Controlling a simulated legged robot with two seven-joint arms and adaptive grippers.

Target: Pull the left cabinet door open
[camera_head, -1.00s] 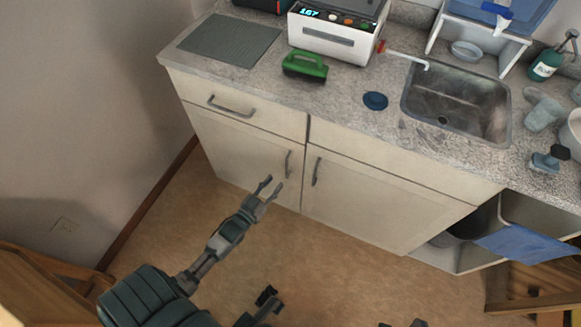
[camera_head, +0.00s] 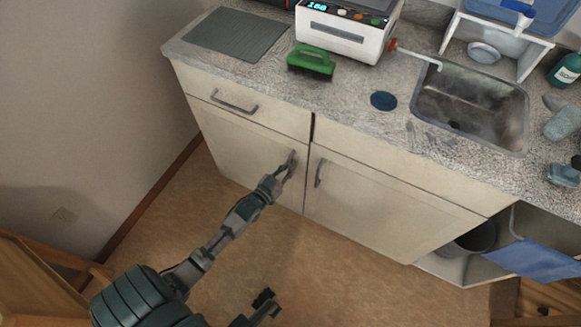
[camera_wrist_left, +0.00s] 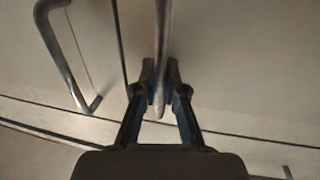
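The left cabinet door (camera_head: 235,146) is a pale panel under a drawer and looks closed in the head view. Its upright metal handle (camera_wrist_left: 161,45) runs down between the fingers of my left gripper (camera_wrist_left: 160,75) in the left wrist view. The fingertips sit close against both sides of the bar, and the gripper looks shut on it. In the head view, my left gripper (camera_head: 287,164) reaches the handle from the lower left and covers most of it.
The right cabinet door (camera_head: 385,208) with its handle (camera_head: 318,174) is beside it, closed. A drawer handle (camera_head: 233,103) sticks out above. The counter holds a green brush (camera_head: 311,62), a blue disc (camera_head: 383,101) and a sink (camera_head: 470,110).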

